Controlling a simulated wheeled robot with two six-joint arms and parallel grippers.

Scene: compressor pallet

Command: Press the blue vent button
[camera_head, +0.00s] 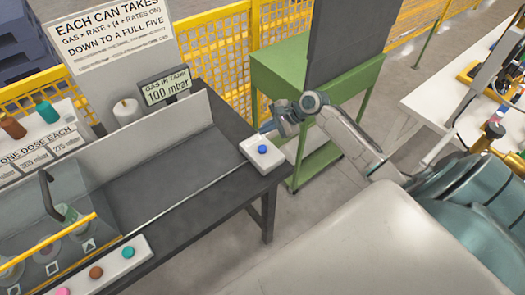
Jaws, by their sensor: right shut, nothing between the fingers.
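The blue vent button (262,149) sits on a small white box (254,159) at the right end of the dark grey bench. My right gripper (264,130) is shut and empty. It is just above and behind the button in the head view, with a visible gap between its tip and the button. My left gripper is not in view. A display (165,90) behind the bench reads "GAS IN TANK 100 mbar".
A white panel (121,262) with pink, brown and teal buttons lies at the bench's front left. A clear enclosure with a yellow edge (80,253) stands behind it. A green cart (285,75) stands behind my right arm. The bench (190,185) middle is clear.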

